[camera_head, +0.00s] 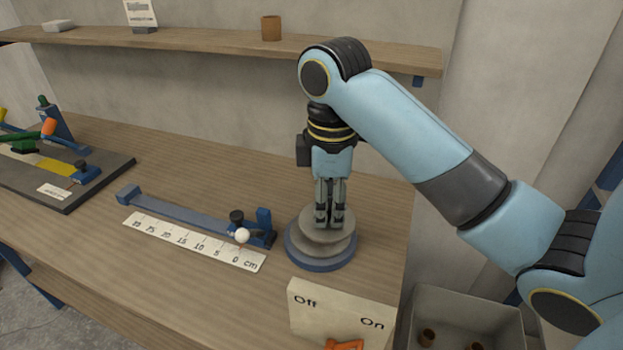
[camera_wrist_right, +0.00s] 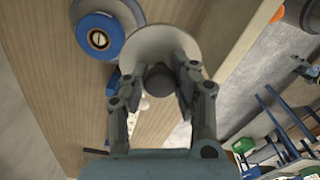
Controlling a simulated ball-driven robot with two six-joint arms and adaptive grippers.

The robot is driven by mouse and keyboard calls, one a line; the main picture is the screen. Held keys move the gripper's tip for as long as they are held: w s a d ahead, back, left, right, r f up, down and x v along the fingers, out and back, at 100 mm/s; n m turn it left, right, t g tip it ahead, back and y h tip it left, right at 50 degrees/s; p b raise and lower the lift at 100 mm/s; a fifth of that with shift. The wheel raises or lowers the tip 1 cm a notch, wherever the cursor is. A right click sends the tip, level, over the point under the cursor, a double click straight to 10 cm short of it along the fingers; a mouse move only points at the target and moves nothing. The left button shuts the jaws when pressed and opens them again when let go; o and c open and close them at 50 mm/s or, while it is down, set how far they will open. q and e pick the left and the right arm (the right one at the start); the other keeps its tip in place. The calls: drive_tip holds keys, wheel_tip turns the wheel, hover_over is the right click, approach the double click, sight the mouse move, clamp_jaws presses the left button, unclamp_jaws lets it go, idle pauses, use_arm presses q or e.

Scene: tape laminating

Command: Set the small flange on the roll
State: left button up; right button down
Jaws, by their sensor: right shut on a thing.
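My right gripper (camera_head: 329,222) points straight down and is shut on the knob of the small flange (camera_head: 318,222), a grey disc. The wrist view shows the flange (camera_wrist_right: 143,47) as a pale disc with its dark knob between my fingers (camera_wrist_right: 160,80). Below it in the head view is a round stack with a blue rim (camera_head: 320,263), seemingly the roll. My left gripper is out of view.
A blue bar fixture (camera_head: 180,212) with a white ball (camera_head: 242,236) and a ruler (camera_head: 190,242) lies left of the roll. An Off/On box (camera_head: 340,313) stands in front. A grey bin (camera_head: 465,305) is at right. A dark board (camera_head: 95,180) with a colourful fixture is far left.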

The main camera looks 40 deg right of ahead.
drive_tip(key=w+d+f+b, duration=0.4)
drive_tip(key=w+b, duration=0.1)
drive_tip(key=w+d+f+b, duration=0.2)
drive_tip(key=w+d+b, duration=0.1)
drive_tip(key=shift+w+f, duration=0.1)
drive_tip(key=shift+w, duration=0.1)
drive_tip(key=shift+w+d+f, duration=0.2)
drive_tip(key=shift+w, duration=0.05)
drive_tip(key=shift+f, duration=0.3)
wheel_tip(320, 180, down, 3)
drive_tip(key=shift+r, duration=0.2)
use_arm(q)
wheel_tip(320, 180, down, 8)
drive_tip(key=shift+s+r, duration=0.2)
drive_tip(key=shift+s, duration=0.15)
use_arm(e)
drive_tip(key=shift+f, duration=0.45)
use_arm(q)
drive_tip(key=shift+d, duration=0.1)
